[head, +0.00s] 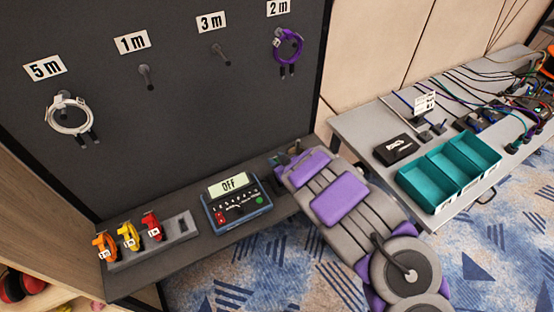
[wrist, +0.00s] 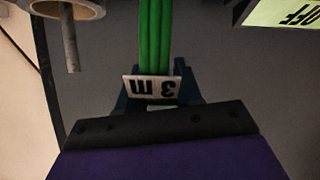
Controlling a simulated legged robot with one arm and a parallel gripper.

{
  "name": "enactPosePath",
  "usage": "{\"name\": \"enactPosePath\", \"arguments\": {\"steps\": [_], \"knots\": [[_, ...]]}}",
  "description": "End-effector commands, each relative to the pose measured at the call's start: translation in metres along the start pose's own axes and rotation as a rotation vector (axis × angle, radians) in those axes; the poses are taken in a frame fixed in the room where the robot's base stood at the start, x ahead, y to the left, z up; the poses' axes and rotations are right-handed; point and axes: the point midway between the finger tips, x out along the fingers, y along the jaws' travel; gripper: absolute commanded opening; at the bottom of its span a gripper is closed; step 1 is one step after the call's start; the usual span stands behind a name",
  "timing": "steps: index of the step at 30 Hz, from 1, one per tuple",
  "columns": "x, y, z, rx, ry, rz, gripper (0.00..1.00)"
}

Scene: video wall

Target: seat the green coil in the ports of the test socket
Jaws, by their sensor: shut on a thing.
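The green coil (wrist: 153,40) shows in the wrist view as parallel green strands with a white "3 m" tag (wrist: 152,88), upside down there. My gripper (wrist: 155,92) is shut on it at the tag, between dark jaws. In the head view my gripper (head: 284,163) is at the right end of the dark shelf, mostly hidden by my arm, and the coil cannot be made out. The tester (head: 236,208) reads "OFF" and stands left of my gripper; its display (wrist: 285,12) also shows in the wrist view. I cannot clearly make out the socket's ports or whether the coil's plugs touch them.
The dark wall has an empty 3 m hook (head: 220,54), an empty 1 m hook (head: 146,77), a white coil (head: 71,116) and a purple coil (head: 288,45). A holder (head: 180,232) with coloured tools stands left of the tester. Teal bins (head: 448,173) sit on the right table.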

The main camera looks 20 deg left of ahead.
Motion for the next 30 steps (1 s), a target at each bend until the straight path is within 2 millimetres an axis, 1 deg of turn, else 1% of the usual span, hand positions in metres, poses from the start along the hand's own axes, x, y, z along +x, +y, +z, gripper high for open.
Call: {"name": "enactPosePath", "arguments": {"steps": [12,13,21,22,30], "knots": [[0.0007,0.0002,0.0009,-0.001,0.001,0.001,0.0],[0.0007,0.0002,0.0009,-0.001,0.001,0.001,0.37],[0.0008,0.0002,0.0012,-0.001,0.001,0.001,0.63],[0.0008,0.0002,0.0013,0.0,0.001,0.0,0.65],[-0.0001,0.0,0.0013,-0.001,0.0,0.0,0.65]]}}
